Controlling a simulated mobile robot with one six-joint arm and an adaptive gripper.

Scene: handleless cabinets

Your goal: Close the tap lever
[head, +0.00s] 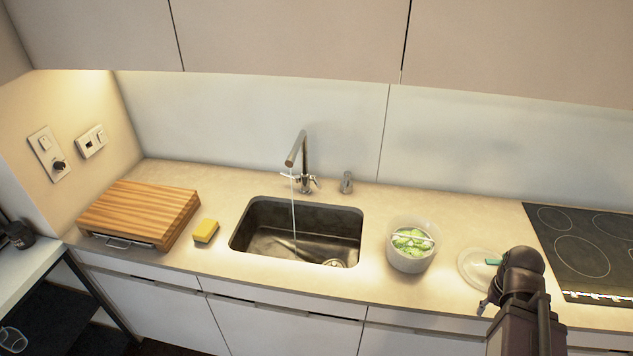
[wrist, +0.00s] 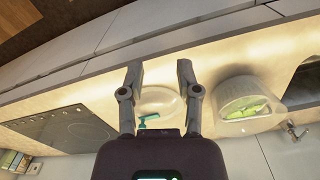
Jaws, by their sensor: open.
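The tap (head: 303,160) stands behind the sink, a metal spout with small levers (head: 314,183) at its base. A thin stream of water (head: 293,210) runs from the spout into the dark sink (head: 300,232). My gripper shows in the wrist view (wrist: 159,85), open and empty, with its fingers over the counter around a pale round lid with a green part. In the head view my arm is at the lower right, well to the right of the tap. A metal fitting (wrist: 296,133) shows at the right in the wrist view; I cannot tell if it is the tap.
A bowl with green contents (head: 410,246) stands right of the sink, and the round lid (head: 478,268) lies beside it. A hob (head: 580,250) is at the right. A yellow sponge (head: 206,231) and wooden board (head: 140,210) are left. A small dispenser (head: 347,182) stands beside the tap.

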